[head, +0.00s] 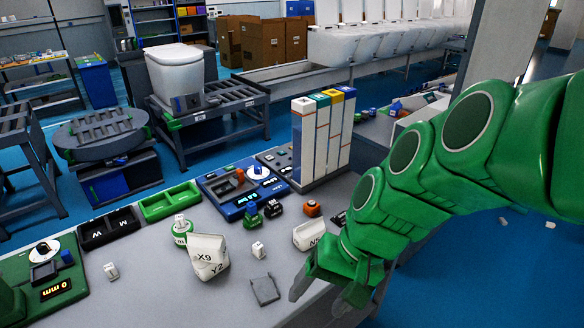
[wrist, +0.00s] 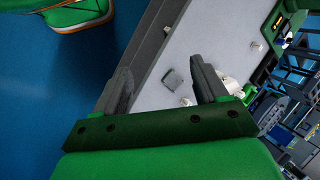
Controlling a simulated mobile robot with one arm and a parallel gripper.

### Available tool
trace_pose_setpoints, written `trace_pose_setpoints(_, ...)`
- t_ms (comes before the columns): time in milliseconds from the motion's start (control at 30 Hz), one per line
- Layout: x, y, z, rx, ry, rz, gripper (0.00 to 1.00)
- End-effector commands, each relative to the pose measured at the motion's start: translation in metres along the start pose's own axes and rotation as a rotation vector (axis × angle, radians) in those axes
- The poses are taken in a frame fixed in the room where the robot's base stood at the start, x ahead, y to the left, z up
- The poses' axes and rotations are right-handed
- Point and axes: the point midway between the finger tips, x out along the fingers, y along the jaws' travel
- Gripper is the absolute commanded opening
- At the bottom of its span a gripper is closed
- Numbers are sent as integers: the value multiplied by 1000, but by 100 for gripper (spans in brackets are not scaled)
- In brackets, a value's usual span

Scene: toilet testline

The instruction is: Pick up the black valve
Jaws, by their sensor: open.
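The small black valve (head: 273,208) stands on the grey table in the head view, between a green valve (head: 251,216) and an orange valve (head: 312,208). My gripper (head: 322,292) is at the table's front right edge, nearer to the camera than the valve and to its right. Its jaws are open with nothing between them. In the wrist view the open fingers (wrist: 162,84) point toward the table edge and the grey top. I cannot make out the black valve in the wrist view.
White parts marked X9 and Y2 (head: 208,256) and a grey square plate (head: 264,290) lie on the table (head: 200,300). A tall white block rack (head: 322,140) stands behind the valves. Green (head: 170,202) and black (head: 108,228) trays line the back edge.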

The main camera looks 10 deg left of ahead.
Motion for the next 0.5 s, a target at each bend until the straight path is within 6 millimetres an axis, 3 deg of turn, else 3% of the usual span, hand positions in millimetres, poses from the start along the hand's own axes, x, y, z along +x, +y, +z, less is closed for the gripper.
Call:
trace_pose_setpoints(200,2,-82,-48,51,-4,-262,72)
trace_pose_setpoints(500,-13,-172,-120,218,-21,-595,72)
